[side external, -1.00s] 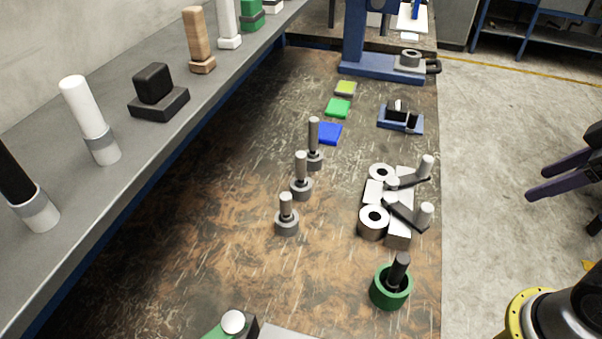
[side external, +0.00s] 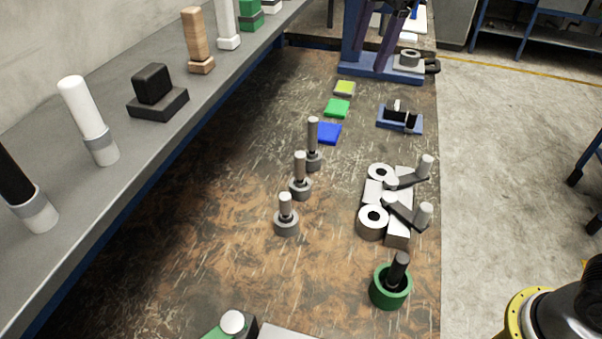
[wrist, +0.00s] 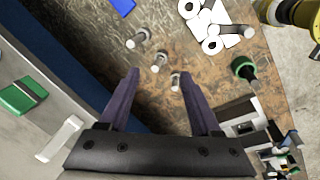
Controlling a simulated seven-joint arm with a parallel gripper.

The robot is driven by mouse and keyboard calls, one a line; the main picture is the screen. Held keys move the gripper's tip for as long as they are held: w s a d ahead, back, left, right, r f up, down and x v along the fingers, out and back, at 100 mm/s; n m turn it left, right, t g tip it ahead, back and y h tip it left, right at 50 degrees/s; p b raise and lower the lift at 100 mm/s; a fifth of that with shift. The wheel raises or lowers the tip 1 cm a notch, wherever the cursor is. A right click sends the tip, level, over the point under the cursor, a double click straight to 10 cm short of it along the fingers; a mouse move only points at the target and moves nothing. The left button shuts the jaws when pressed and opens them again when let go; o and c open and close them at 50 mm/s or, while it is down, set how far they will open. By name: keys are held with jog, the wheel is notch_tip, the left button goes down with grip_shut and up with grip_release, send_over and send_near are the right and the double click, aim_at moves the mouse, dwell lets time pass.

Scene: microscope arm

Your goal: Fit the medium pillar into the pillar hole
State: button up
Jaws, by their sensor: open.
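Three grey pillars of different heights stand upright in round grey bases in a row on the table. The medium pillar (side external: 300,168) is the middle one, and it also shows in the wrist view (wrist: 161,59). The taller pillar (side external: 313,137) stands behind it and the shorter pillar (side external: 286,207) in front. My gripper (wrist: 160,72) is open and empty, its dark purple fingers apart with the row beyond them. In the side view its fingers (side external: 385,45) show high at the top, in front of the blue stand. I cannot tell which opening is the pillar hole.
White ringed blocks with levers (side external: 374,222) lie right of the pillars. A green cup with a black peg (side external: 390,289) is nearer. Blue, green and yellow pads (side external: 327,133) lie behind the row. A blue stand (side external: 375,68) is at the back, a grey shelf (side external: 165,135) at the left.

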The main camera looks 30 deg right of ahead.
jog(key=w+a+f+n+g, duration=0.1)
jog(key=w+a+f, duration=0.4)
jog(key=f, duration=0.1)
jog(key=n+g, duration=0.1)
send_over(298, 153)
jog(key=shift+h, duration=0.3)
notch_tip(298, 153, down, 9)
jog(key=shift+f, duration=0.15)
notch_tip(298, 153, down, 7)
jog(key=shift+r, duration=0.1)
jog(key=shift+s+d+f, duration=0.1)
jog(key=shift+s+f, duration=0.05)
jog(key=shift+f, duration=1.4)
jog(key=shift+s+d+f, duration=0.1)
jog(key=shift+f, duration=1.4)
grip_shut()
jog(key=shift+a+r, duration=0.1)
